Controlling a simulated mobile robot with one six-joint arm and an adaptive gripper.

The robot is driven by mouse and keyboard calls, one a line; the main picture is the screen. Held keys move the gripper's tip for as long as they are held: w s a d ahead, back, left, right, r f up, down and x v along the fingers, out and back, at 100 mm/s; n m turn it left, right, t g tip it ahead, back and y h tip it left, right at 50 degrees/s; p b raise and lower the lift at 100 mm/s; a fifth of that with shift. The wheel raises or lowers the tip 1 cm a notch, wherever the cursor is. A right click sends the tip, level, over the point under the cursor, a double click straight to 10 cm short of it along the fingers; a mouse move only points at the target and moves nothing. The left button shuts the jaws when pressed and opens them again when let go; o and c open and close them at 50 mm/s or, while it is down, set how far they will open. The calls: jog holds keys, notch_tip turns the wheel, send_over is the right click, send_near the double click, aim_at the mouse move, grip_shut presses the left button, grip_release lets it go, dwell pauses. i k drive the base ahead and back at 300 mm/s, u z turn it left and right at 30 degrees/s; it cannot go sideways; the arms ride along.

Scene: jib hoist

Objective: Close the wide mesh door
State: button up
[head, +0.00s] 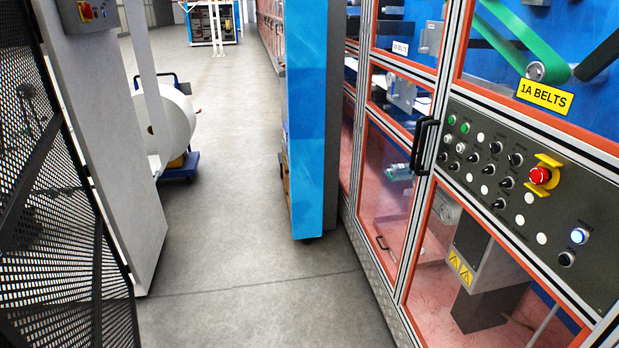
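A black mesh panel (62,235) in a dark frame fills the left edge of the head view, close to me. It looks like the wide mesh door, seen at a steep angle and cut off by the picture edge. Its hinges, handle and latch cannot be made out, so I cannot tell how far it stands open. My gripper is not in this view.
A grey panel (105,150) stands just behind the mesh. A white roll (170,122) on a blue cart is beyond it. A blue upright panel (305,110) stands mid-view. The machine with a control panel (520,190) lines the right. Grey floor (240,270) between is clear.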

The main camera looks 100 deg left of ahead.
aim_at(12, 208)
jog(key=u, duration=5.6)
jog(key=k, duration=0.2)
jog(key=z, duration=0.9)
